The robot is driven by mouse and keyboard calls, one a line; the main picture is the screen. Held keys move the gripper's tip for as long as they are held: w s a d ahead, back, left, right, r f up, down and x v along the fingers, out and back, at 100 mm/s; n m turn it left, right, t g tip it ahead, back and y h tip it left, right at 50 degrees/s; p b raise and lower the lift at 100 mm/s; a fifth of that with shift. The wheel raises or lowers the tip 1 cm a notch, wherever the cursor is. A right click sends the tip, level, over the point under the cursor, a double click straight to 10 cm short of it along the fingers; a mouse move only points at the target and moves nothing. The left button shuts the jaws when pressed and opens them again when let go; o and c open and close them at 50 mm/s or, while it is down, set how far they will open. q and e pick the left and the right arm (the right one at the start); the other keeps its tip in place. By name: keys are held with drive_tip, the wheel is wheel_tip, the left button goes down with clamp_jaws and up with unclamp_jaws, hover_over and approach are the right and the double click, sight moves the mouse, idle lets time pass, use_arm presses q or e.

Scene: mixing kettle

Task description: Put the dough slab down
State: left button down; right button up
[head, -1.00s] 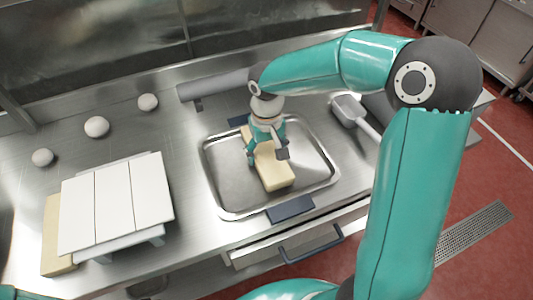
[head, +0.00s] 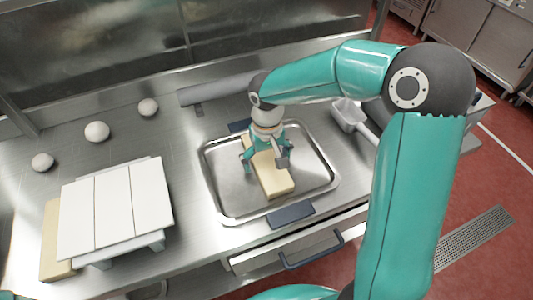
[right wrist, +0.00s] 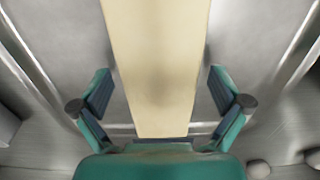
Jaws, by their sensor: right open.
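The dough slab (head: 273,182) is a long pale yellow block. It lies lengthwise in the metal tray (head: 227,208), which has a raised rim and dark handles. My right gripper (head: 265,160) is just above the slab's far half, over the tray. In the right wrist view, the slab (right wrist: 158,60) runs between the fingers of my right gripper (right wrist: 160,92). The fingers are spread, with a visible gap on each side of the slab. The slab's far end is partly hidden by the gripper in the head view. My left gripper is not in view.
White boards on a stand (head: 115,205) are at the left, with a tan board (head: 55,250) beside them. Several dough balls (head: 97,131) lie behind. A grey roller (head: 215,87) lies at the back. A metal scoop (head: 350,115) lies right of the tray.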

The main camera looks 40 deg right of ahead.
sight(267, 160)
wheel_tip(267, 160, up, 12)
idle(0.5)
idle(0.4)
